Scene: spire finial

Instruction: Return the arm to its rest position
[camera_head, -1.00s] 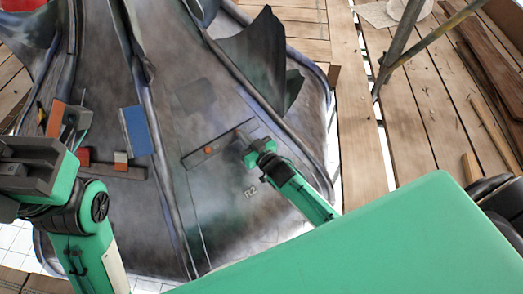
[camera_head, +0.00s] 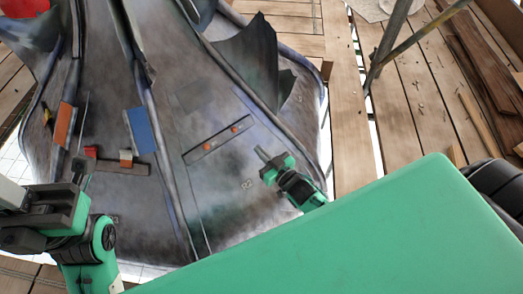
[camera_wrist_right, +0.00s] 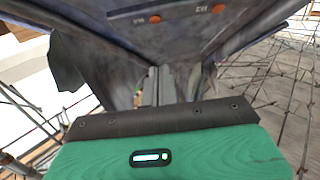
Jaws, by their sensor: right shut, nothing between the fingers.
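A blue block (camera_head: 139,130), an orange block (camera_head: 63,124), a red piece (camera_head: 90,151) and a ledge with a small orange-and-white block (camera_head: 126,158) are on the left part. A torn dark sheet (camera_head: 250,60) stands up behind. Scaffold poles (camera_head: 390,40) rise over planks (camera_head: 420,110) at right.

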